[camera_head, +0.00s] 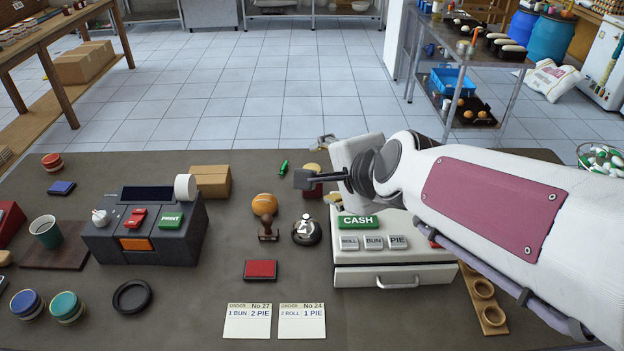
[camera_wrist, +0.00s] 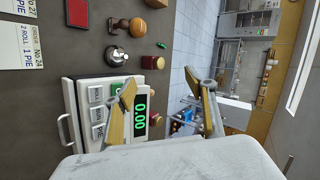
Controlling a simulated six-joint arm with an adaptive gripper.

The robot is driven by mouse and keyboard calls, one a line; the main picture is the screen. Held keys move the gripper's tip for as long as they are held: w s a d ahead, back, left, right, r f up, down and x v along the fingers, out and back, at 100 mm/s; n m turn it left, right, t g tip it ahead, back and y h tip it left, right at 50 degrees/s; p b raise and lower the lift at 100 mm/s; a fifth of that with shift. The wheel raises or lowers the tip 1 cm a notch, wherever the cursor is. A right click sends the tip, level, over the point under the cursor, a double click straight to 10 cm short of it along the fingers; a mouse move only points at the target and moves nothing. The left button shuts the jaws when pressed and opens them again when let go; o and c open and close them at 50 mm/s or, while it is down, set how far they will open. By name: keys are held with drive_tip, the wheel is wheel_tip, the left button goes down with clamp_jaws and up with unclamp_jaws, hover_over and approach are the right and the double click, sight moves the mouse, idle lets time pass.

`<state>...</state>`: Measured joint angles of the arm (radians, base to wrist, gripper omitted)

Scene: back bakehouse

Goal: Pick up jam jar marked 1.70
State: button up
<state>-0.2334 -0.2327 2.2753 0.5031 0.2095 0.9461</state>
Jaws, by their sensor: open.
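No jar shows a readable 1.70 mark. A small jar with a yellow lid and dark red body (camera_head: 312,188) stands behind the bell, partly hidden by my arm's end; it also shows in the wrist view (camera_wrist: 153,62). My gripper (camera_wrist: 160,80) is open and empty above the back of the cash register. In the wrist view the yellow-lidded jar appears just beyond the fingertips, apart from them.
The cash register (camera_head: 395,275) stands below my arm, its display (camera_wrist: 140,112) showing between my fingers. The bell (camera_head: 306,230), wooden stamp (camera_head: 268,228), green marker (camera_head: 283,168) and cardboard box (camera_head: 211,181) are left of it. A label printer (camera_head: 145,230) stands further left.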

drive_tip(key=w+a+f+m+t+h, duration=0.1)
drive_tip(key=w+a+f+m, duration=0.15)
drive_tip(key=w+m, duration=0.45)
drive_tip(key=w+a+f+m+t+h, duration=0.1)
drive_tip(key=w+a+f+m+t, duration=0.15)
drive_tip(key=w+m, duration=0.45)
drive_tip(key=w+f+m+h, duration=0.3)
drive_tip(key=f+m+h, duration=0.3)
drive_tip(key=f+m, duration=0.5)
drive_tip(key=shift+a+m+g+h, duration=0.25)
drive_tip(key=shift+m+g+h, duration=0.1)
drive_tip(key=shift+m, duration=0.65)
drive_tip(key=shift+w+f, duration=0.1)
drive_tip(key=shift+w, duration=0.1)
drive_tip(key=shift+x, duration=1.25)
